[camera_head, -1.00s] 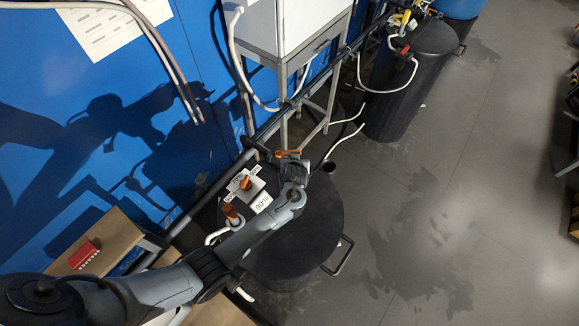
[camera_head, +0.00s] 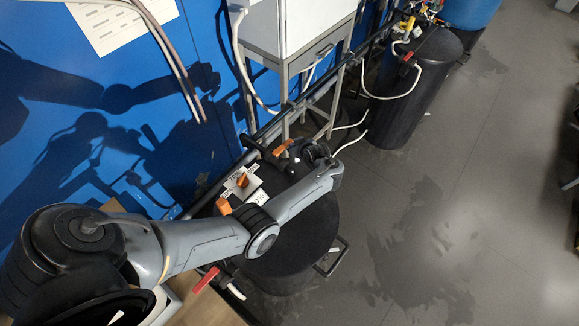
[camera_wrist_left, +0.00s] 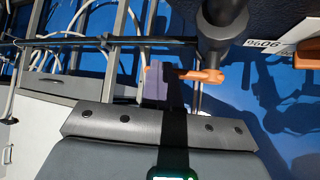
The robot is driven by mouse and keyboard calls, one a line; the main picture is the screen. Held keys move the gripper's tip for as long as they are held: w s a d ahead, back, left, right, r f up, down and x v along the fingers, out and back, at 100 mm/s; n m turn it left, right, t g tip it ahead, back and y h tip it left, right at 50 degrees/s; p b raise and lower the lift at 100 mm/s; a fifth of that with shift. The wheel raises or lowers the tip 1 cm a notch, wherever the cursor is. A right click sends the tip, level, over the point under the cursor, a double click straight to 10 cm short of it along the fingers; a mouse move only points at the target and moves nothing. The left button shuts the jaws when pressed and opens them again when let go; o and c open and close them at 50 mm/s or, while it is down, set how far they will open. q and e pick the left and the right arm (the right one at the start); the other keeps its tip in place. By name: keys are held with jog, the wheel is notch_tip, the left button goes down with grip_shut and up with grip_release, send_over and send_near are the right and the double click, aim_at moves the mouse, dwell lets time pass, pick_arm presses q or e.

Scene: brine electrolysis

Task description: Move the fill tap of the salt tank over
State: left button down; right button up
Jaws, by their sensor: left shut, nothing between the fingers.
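The black salt tank (camera_head: 290,245) stands in the middle of the head view. A tap with an orange handle (camera_head: 283,147) sits at its back edge. The same handle (camera_wrist_left: 203,75) shows in the left wrist view, under a dark round post (camera_wrist_left: 222,35). My left arm reaches over the tank from the left. My left gripper (camera_head: 297,152) is close beside that handle, mostly hidden by my wrist in the head view. Its fingers (camera_wrist_left: 167,82) look shut and empty, just left of the handle's end in the wrist view; I cannot tell whether they touch it. My right gripper is out of view.
Two other orange handles (camera_head: 243,180) (camera_head: 224,206) and white labels sit left of the tap. A red handle (camera_head: 205,280) is at lower left. A white cabinet on a metal frame (camera_head: 300,35) and dark pipes stand behind. Another black tank (camera_head: 415,90) is farther back. Right floor is clear.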

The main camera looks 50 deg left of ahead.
pick_arm(q)
jog(key=shift+a, duration=0.25)
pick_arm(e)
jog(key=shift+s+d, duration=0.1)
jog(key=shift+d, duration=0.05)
pick_arm(q)
jog(key=shift+d, duration=0.1)
jog(key=w+d+r, duration=0.2)
jog(key=d+r, duration=0.5)
jog(key=d, duration=0.4)
jog(key=s+d+r+m+h+p, duration=0.3)
jog(key=s+d+m, duration=0.2)
jog(key=s, duration=0.4)
jog(key=s+d+r+m+t+h+p, duration=0.1)
jog(key=s+d+r+m+h+p, duration=0.2)
jog(key=s+d+m, duration=0.3)
jog(key=s+d+r+m+h+p, duration=0.2)
jog(key=s+d+r+m, duration=0.3)
jog(key=s, duration=0.9)
jog(key=shift+d+m+t+h+p, duration=0.3)
jog(key=shift+m+t+h+p, duration=0.1)
jog(key=shift+m+h, duration=0.45)
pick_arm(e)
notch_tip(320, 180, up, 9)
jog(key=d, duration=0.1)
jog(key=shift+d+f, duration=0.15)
